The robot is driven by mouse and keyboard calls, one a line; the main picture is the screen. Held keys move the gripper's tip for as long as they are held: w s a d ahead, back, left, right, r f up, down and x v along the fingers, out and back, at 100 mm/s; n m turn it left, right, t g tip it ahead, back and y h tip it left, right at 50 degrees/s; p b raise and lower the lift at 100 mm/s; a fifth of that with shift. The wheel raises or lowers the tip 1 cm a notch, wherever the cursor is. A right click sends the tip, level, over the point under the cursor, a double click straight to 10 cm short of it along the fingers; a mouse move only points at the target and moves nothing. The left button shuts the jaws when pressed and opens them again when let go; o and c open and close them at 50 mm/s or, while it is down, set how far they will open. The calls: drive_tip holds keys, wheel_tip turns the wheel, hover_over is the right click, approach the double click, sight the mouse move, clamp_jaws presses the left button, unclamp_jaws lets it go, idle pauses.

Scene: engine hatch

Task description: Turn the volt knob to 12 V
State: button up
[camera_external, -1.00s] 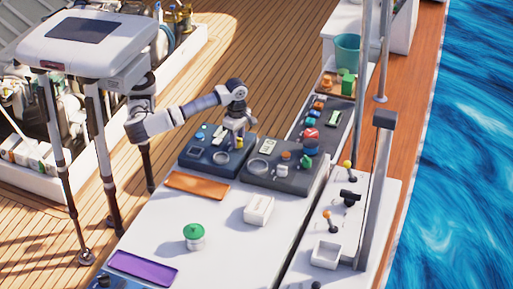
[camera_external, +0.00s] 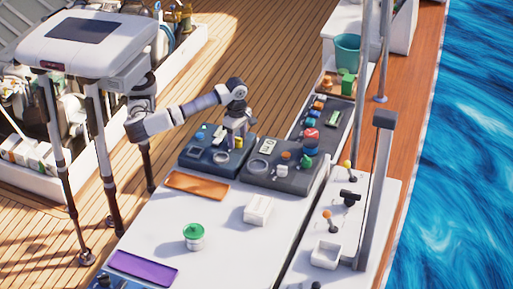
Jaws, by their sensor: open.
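Two dark control panels sit side by side at the far end of the white table: a left panel (camera_external: 195,157) and a right panel (camera_external: 290,181). My gripper (camera_external: 234,146) points down over the right part of the left panel, near a small yellow piece (camera_external: 239,142). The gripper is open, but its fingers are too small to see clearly. I cannot tell which piece is the volt knob, nor its setting; the gripper hides part of the panel. The right panel carries a ring-shaped part, a white display, and orange and green-blue knobs.
An orange tray (camera_external: 197,185), a white box (camera_external: 258,210), a green-lidded pot (camera_external: 194,237) and a purple tray (camera_external: 143,268) are on the white table (camera_external: 215,265). A side console (camera_external: 345,225) with levers and a grey post stands right. The table's middle is mostly clear.

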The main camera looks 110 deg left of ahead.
sight(237, 138)
wheel_tip(237, 138, up, 14)
drive_tip(key=shift+f, duration=0.2)
drive_tip(key=shift+a, duration=0.1)
